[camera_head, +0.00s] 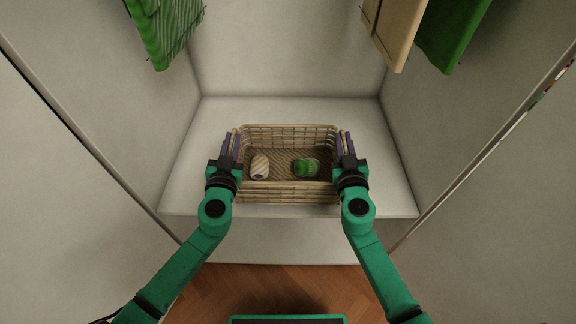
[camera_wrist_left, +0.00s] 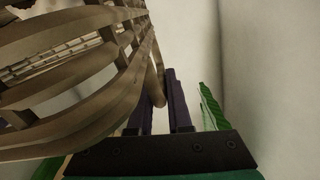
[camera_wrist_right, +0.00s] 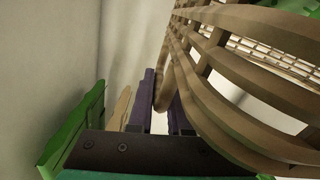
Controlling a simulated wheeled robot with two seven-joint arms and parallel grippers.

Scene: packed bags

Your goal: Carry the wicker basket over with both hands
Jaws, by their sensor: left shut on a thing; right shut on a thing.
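The wicker basket (camera_head: 287,190) is a tan, open-topped rectangle at the middle of the head view, over the white ledge. It holds a beige striped roll (camera_head: 260,167) on the left and a green roll (camera_head: 306,168) on the right. My left gripper (camera_head: 231,147) is shut on the basket's left side handle; the basket's slats (camera_wrist_left: 85,75) fill the left of the left wrist view. My right gripper (camera_head: 345,146) is shut on the right side handle; slats (camera_wrist_right: 240,85) also fill the right of the right wrist view. I cannot tell whether the basket's bottom touches the ledge.
The white ledge (camera_head: 400,190) has bare room on both sides of the basket. Pale walls enclose it left, right and behind. Wooden floor (camera_head: 265,290) lies in front.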

